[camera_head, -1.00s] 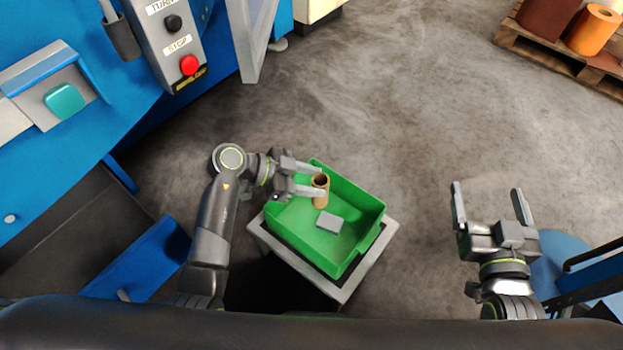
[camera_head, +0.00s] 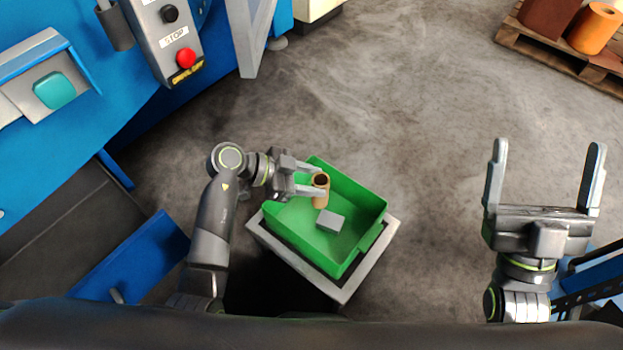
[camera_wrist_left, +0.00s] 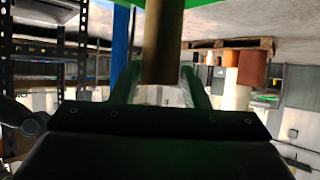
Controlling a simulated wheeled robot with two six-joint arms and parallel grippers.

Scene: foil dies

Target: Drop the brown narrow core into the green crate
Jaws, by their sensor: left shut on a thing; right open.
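The brown narrow core (camera_head: 320,191) is a small upright tube with a dark open top. My left gripper (camera_head: 316,183) is shut on it and holds it over the green crate (camera_head: 358,198). In the left wrist view the core (camera_wrist_left: 163,45) stands between the two fingers of the gripper (camera_wrist_left: 163,85). Its lower end cannot be told apart from the crate's floor in the head view. A grey block (camera_head: 330,221) lies inside the crate. My right gripper (camera_head: 545,165) is open and empty over the floor at the right.
The crate rests on a light grey stand (camera_head: 350,288). A blue machine with a red stop button (camera_head: 186,58) fills the left. A wooden pallet (camera_head: 560,60) with an orange roll (camera_head: 593,28) stands at the upper right. The middle floor is clear.

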